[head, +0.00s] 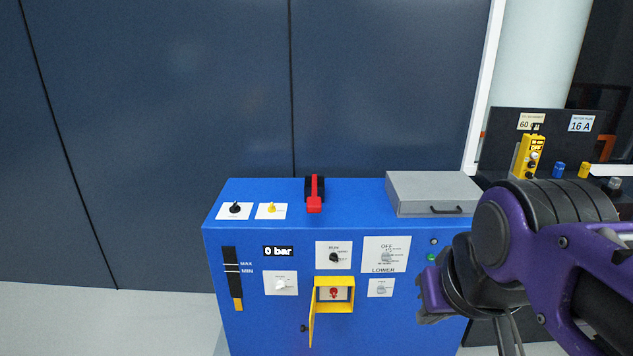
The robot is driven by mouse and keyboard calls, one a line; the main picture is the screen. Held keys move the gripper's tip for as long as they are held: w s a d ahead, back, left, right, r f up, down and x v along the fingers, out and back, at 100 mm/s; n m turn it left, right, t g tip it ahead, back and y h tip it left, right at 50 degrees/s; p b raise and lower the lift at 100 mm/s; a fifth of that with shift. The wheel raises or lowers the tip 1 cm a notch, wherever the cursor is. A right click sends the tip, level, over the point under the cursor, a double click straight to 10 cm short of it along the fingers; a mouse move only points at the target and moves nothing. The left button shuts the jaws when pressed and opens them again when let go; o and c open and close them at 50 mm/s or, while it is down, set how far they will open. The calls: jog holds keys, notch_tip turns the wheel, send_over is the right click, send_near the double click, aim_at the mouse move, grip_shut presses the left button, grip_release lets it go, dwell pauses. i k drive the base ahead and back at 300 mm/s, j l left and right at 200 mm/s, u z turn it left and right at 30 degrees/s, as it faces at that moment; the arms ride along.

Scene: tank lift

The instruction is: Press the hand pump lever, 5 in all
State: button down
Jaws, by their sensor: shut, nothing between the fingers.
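A red lever (314,200) stands out of a black mount on top of the blue cabinet (240,265), near the middle of its top. It looks like the hand pump lever. It points up and leans toward the front edge. My gripper (428,318) is at the right, in front of the cabinet's lower right face. It is shut and empty, well below and right of the lever, not touching it. Its fingertips are small and partly hidden by my purple arm. A display (278,252) on the cabinet reads "0 bar".
A grey lidded box (432,190) sits on the cabinet's top right. Several knobs and a level gauge (233,275) are on the front. A yellow box (333,305) has its door open, showing a red knob. A dark panel (500,150) with a yellow remote stands at right.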

aim_at(314, 204)
jog(key=i+j, duration=0.25)
jog(key=j, duration=0.15)
jog(key=i+j, duration=0.5)
jog(key=j, duration=0.25)
